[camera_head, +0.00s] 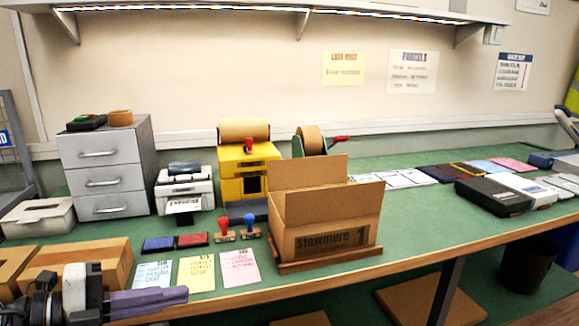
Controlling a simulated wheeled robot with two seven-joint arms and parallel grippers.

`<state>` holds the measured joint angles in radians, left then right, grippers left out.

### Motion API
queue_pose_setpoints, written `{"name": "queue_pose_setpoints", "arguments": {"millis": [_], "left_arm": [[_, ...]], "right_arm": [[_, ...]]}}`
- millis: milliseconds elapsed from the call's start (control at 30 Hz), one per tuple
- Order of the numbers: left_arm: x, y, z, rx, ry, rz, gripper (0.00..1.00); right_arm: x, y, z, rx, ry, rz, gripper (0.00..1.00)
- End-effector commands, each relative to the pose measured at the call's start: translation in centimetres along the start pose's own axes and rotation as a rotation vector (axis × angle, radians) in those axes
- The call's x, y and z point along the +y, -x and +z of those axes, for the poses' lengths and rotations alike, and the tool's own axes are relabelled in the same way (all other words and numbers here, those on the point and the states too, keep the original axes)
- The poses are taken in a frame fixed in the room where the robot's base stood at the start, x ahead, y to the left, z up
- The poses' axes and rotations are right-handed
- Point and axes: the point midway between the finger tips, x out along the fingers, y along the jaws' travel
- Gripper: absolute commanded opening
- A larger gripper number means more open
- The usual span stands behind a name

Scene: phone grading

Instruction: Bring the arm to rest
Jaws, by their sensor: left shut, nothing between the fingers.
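My left gripper (183,294) is at the bottom left, in front of the bench's near edge. Its purple-grey fingers are together with nothing between them, and they point to the right. It is close to the paper slips and to the open brown box at the left, and I cannot tell whether it touches anything. My right gripper is not in view.
The green bench (420,225) has free room right of the open carton (325,225). A grey drawer unit (107,170), a label printer (184,190) and a yellow machine (242,170) stand behind. Stamps (250,228) and paper slips (196,272) lie near the front. A shelf (250,10) hangs above.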

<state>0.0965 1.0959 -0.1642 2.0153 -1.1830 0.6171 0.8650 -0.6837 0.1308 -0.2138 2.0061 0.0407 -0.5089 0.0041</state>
Motion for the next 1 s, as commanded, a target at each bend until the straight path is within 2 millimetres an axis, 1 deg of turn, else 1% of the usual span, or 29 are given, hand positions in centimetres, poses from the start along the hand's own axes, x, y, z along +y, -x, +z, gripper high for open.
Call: {"name": "queue_pose_setpoints", "arguments": {"millis": [33, 67, 133, 167, 200, 267, 300, 367, 400, 467, 500, 567, 600, 700, 800, 900, 1000], "left_arm": [[1.1, -1.4, -1.0, 0.013, 0.146, -0.127, 0.00], [1.5, -2.0, -1.2, 0.002, 0.226, -0.199, 0.00], [3.3, -2.6, -0.6, -0.063, 0.426, -0.341, 0.00], [4.6, -2.8, -0.2, -0.106, 0.515, -0.389, 0.00], [6.8, -2.8, 0.4, -0.174, 0.638, -0.440, 0.00], [11.2, -2.8, 1.1, -0.293, 0.830, -0.485, 0.00], [14.3, -2.7, 1.1, -0.372, 0.944, -0.492, 0.00], [18.7, -2.6, 0.6, -0.476, 1.092, -0.480, 0.00], [21.7, -2.5, -0.2, -0.538, 1.186, -0.461, 0.00], [25.8, -2.4, -1.9, -0.623, 1.314, -0.418, 0.00], [28.3, -2.4, -3.2, -0.670, 1.393, -0.386, 0.00], [31.5, -2.4, -5.3, -0.729, 1.494, -0.334, 0.00], [33.2, -2.4, -6.8, -0.760, 1.553, -0.299, 0.00], [36.4, -2.5, -9.9, -0.811, 1.667, -0.226, 0.00], [38.0, -2.6, -11.9, -0.836, 1.731, -0.179, 0.00], [38.6, -2.6, -12.6, -0.844, 1.756, -0.159, 0.00], [38.6, -2.6, -12.7, -0.845, 1.758, -0.156, 0.00]], "right_arm": [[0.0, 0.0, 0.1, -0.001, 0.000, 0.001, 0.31], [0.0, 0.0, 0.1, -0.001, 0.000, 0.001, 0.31], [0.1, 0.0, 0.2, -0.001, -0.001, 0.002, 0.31], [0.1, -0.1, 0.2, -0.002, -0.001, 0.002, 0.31], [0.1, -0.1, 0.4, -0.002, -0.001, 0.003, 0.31], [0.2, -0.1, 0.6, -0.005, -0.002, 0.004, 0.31], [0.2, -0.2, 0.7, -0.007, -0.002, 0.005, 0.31], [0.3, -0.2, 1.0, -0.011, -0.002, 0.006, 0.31], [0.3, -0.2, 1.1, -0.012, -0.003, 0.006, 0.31], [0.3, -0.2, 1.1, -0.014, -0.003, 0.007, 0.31], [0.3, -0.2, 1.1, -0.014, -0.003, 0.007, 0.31], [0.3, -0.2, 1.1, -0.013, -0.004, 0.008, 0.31], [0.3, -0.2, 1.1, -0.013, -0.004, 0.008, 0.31], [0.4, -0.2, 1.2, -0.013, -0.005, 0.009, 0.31], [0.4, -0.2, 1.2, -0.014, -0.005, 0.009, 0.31], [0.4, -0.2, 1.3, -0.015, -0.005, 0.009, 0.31], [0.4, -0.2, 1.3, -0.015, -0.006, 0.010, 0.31]]}}
